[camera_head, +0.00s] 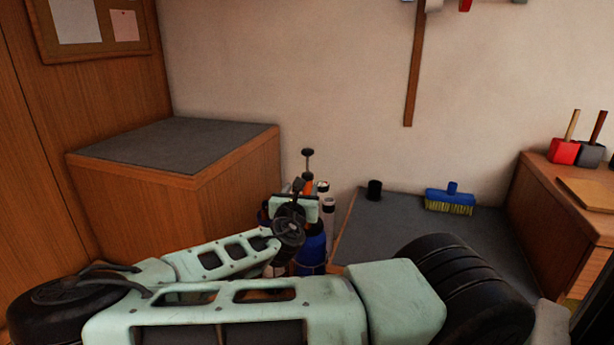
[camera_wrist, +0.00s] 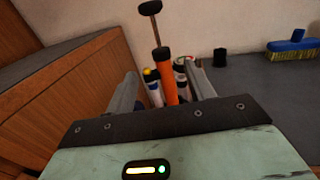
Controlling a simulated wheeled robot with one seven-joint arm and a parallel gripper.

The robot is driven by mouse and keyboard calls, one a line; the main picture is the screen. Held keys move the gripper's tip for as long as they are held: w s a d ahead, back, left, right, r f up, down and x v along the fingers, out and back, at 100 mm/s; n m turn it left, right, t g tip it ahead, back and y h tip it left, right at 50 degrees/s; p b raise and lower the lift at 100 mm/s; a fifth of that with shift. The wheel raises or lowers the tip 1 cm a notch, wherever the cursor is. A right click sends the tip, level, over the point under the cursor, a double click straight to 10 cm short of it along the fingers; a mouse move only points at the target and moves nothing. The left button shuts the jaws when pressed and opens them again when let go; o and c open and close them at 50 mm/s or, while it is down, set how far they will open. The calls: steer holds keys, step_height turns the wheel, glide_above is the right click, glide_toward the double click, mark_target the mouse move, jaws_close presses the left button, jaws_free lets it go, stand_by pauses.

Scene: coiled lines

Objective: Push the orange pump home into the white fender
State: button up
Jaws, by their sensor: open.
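The orange pump (camera_wrist: 166,80) stands nearly upright in the wrist view, with a thin rod and a black handle (camera_wrist: 150,8) rising above it. In the head view the orange pump (camera_head: 308,185) shows only in part, behind my gripper. My gripper (camera_wrist: 163,88) is open, with one finger to the left of the pump and the other to the right. I see no clear contact. White cylindrical fenders (camera_head: 326,207) stand close beside the pump. The pump's lower end is hidden, so I cannot tell how deep it sits or in which fender.
A blue fender (camera_head: 312,248) stands in the same cluster. A wooden cabinet with a grey top (camera_head: 182,144) is at left. A grey surface (camera_head: 400,232) at right holds a black cup (camera_head: 374,190) and a blue brush (camera_head: 450,198). The wall is close behind.

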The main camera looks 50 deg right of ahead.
mark_target(306, 154)
steer(key=x, duration=1)
steer(key=shift+w+d, duration=0.2)
steer(key=shift+d, duration=0.05)
jaws_close()
steer(key=shift+r+p, duration=2.75)
steer(key=shift+r, duration=0.5)
